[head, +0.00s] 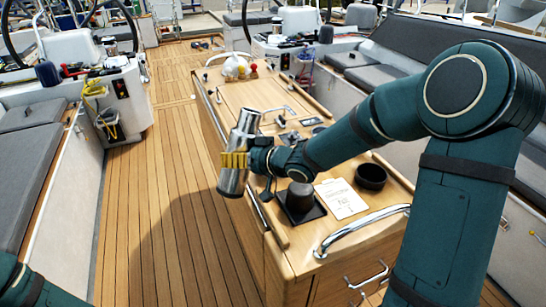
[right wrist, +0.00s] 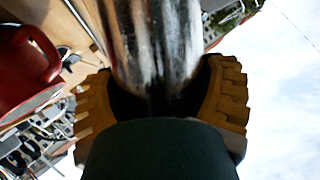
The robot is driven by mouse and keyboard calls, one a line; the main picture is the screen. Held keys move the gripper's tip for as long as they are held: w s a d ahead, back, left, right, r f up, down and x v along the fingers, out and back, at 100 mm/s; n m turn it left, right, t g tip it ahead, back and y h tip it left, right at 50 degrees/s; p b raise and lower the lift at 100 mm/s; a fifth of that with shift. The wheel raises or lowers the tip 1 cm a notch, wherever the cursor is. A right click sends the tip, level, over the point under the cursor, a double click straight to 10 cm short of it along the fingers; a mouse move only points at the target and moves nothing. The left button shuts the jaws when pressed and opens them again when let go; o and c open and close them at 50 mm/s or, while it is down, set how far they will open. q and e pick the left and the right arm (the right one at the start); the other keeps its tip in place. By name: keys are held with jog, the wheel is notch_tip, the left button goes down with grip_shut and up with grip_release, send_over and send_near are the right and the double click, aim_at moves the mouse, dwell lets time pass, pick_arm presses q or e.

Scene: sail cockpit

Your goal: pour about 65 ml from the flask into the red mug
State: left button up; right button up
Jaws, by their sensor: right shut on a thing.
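My right gripper (head: 233,160) is shut around the middle of a shiny steel flask (head: 243,124), with its yellow-padded fingers on both sides. The flask leans, its upper end to the right in the head view, and is held up beside the left edge of the wooden cockpit table. In the right wrist view, the flask (right wrist: 155,40) stands between the fingers (right wrist: 160,100). A red mug (right wrist: 22,75) shows partly at the left edge of that view. I cannot make out the mug in the head view. My left gripper is out of view.
On the table (head: 240,95) are a black cup-like thing (head: 300,194) on a dark square, a white card (head: 341,198), a dark round bowl (head: 371,177) and a steel rail (head: 362,229). The plank floor (head: 150,220) at left is clear.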

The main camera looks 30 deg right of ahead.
aim_at(241, 139)
jog(key=shift+w+d+f+n+h+b, duration=0.1)
jog(key=shift+f+n+h+b, duration=0.3)
jog(key=shift+b, duration=0.4)
jog(key=r, duration=0.1)
jog(key=r+n, duration=0.1)
jog(key=r, duration=0.2)
jog(key=shift+w+d+n+h+b, duration=0.1)
jog(key=shift+d+n+h+b, duration=0.2)
jog(key=shift+h+b, duration=0.1)
jog(key=shift+w+d+r+n+t+h+b, duration=0.2)
jog(key=shift+r+n+t+h+b, duration=0.1)
jog(key=shift+r+b, duration=0.15)
jog(key=shift+r, duration=0.55)
